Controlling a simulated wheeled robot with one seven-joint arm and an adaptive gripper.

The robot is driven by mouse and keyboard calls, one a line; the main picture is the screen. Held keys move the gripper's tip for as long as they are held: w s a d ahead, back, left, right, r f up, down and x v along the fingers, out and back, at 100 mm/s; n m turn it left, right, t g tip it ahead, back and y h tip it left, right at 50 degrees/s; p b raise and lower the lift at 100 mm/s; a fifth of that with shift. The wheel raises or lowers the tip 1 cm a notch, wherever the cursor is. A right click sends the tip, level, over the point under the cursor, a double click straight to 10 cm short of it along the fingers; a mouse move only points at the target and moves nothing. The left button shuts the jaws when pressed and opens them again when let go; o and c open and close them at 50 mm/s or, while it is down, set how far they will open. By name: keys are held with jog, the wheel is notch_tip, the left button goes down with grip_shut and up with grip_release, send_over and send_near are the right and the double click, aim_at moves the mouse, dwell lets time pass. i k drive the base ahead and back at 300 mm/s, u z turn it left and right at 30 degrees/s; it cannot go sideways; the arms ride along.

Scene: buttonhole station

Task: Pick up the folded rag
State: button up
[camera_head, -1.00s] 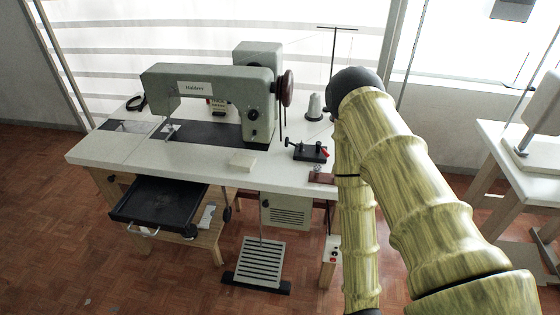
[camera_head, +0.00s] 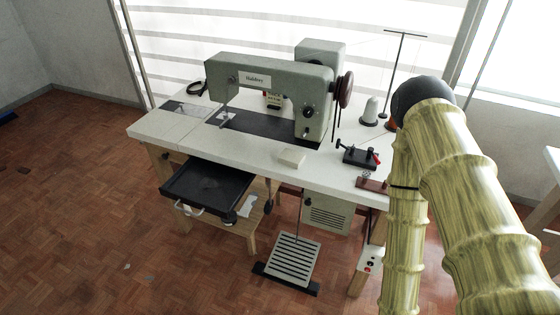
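A small cream, flat, block-like thing (camera_head: 291,158) lies on the white table top near its front edge, in front of the sewing machine; it looks like the folded rag, though its cloth texture is too small to make out. A pale grey-white item (camera_head: 246,206) lies on the low wooden shelf under the table, partly hidden by the black drawer; I cannot tell what it is. My arm rises at the right of the picture, its forearm running down out of the bottom edge. My gripper is not in view.
The grey-green sewing machine (camera_head: 280,85) stands on the white table (camera_head: 160,127). A black drawer (camera_head: 208,185) hangs open at the front left. A slatted pedal (camera_head: 293,258) stands on the floor. A black clamp fixture (camera_head: 358,156) and thread cone (camera_head: 370,110) are at the right. Floor at left is mostly clear.

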aim_at(293, 159)
jog(key=u, duration=1.55)
jog(key=i, duration=1.05)
jog(key=z, duration=1)
